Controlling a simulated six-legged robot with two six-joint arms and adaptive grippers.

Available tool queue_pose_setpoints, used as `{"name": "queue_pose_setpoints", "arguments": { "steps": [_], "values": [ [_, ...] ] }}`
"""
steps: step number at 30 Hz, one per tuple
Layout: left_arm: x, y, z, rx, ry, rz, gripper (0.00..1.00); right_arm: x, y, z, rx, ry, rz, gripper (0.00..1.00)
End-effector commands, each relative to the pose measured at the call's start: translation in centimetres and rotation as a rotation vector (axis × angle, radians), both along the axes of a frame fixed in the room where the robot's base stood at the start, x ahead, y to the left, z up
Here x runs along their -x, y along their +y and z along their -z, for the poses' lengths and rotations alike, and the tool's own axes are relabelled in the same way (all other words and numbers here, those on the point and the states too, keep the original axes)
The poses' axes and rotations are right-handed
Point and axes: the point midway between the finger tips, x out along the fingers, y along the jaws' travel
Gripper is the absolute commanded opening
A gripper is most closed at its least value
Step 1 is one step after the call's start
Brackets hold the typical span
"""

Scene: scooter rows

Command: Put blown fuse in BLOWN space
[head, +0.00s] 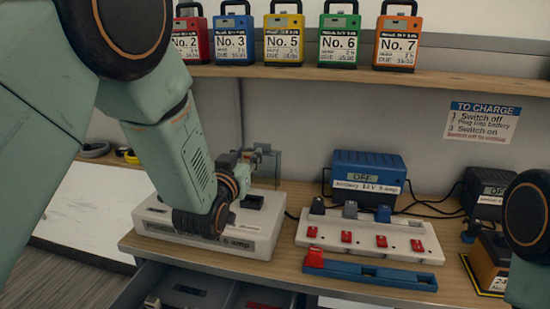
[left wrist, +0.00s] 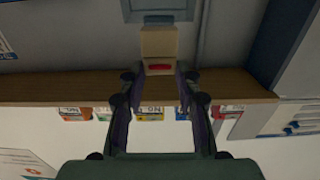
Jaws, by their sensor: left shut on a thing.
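My left gripper (head: 262,162) is above the white unit (head: 265,238), whose lettering ends in "amp". In the left wrist view my left gripper (left wrist: 162,72) has its fingertips close to a small red piece (left wrist: 158,68) with a tan block (left wrist: 158,42) beyond it. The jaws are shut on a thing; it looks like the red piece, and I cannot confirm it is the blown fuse. An open drawer (head: 180,274) below the bench shows a grey part and a red part (head: 255,302). No BLOWN lettering is readable. My right gripper is out of view.
A white strip (head: 430,256) with several red switches and plugs lies right of the unit. In front is a blue strip (head: 385,276) with a red block (head: 314,257). A blue charger (head: 368,168) stands behind. Numbered packs, including No. 5 (head: 284,38), line the shelf (head: 300,74) above.

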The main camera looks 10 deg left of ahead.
Motion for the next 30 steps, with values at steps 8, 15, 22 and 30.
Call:
{"name": "queue_pose_setpoints", "arguments": {
  "steps": [8,15,22,30],
  "values": [
    [3.4,1.1,-1.6,-0.003,0.004,-0.052,0.02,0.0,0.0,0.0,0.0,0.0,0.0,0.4],
    [8.5,0.9,3.1,-0.005,0.01,-0.073,0.02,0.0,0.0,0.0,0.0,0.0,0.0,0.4],
    [14.0,0.1,9.0,-0.003,0.011,-0.065,0.02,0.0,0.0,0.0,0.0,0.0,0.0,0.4],
    [17.5,-0.8,14.2,0.001,0.004,-0.043,0.02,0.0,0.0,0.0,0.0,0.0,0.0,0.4]
  ]
}}
